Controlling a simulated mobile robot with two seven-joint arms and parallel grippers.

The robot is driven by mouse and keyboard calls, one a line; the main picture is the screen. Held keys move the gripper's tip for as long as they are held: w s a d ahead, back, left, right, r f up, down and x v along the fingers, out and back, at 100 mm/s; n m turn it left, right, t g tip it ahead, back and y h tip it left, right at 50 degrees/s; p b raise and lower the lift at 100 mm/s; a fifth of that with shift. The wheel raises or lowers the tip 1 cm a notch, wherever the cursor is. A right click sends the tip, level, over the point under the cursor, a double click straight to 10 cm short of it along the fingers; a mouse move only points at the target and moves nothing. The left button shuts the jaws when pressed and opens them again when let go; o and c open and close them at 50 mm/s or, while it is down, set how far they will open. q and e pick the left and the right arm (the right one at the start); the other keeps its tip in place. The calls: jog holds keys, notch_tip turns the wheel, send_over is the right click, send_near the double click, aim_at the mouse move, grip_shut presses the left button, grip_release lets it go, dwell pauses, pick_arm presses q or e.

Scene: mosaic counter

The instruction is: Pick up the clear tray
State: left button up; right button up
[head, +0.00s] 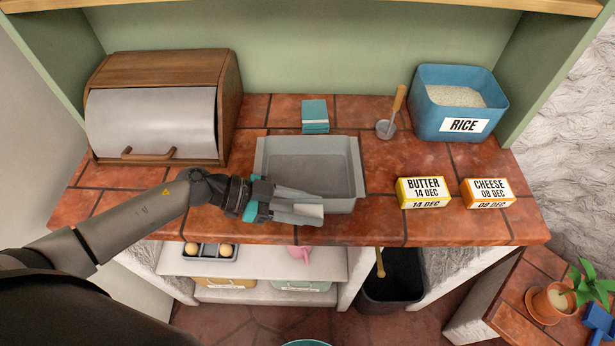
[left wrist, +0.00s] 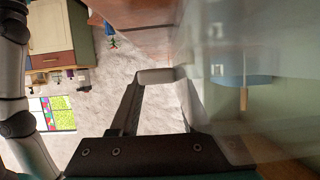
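The clear tray (head: 312,147) is a rectangular, see-through grey tray on the tiled counter, upright and empty. My left gripper (head: 305,206) is at its front wall, left of the middle, with its fingers pointing right and overlapping the wall. In the left wrist view, a see-through surface, likely the tray's wall (left wrist: 255,50), fills the right side close to the fingers (left wrist: 165,78). Part of the gripper shows dimly through it. I cannot tell whether the fingers press on the wall. My right gripper is not in view.
A wooden bread box (head: 165,70) stands at left. A blue rice bin (head: 430,115), butter box (head: 424,191) and cheese box (head: 487,192) stand at right.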

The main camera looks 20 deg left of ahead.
pick_arm(q)
grip_shut()
jog(key=shift+r, duration=0.1)
dwell(0.3)
notch_tip(320, 180, up, 19)
jog(key=w+d+b, duration=0.1)
jog(key=d, duration=0.1)
jog(key=w+a+f+n+t+y+b, duration=0.1)
jog(key=a+f+n+t+y+b, duration=0.1)
jog(key=a+f+b, duration=0.4)
jog(key=shift+w+a+n+t, duration=0.4)
jog(key=shift+a+n+t, duration=0.15)
jog(key=shift+n+t, duration=0.25)
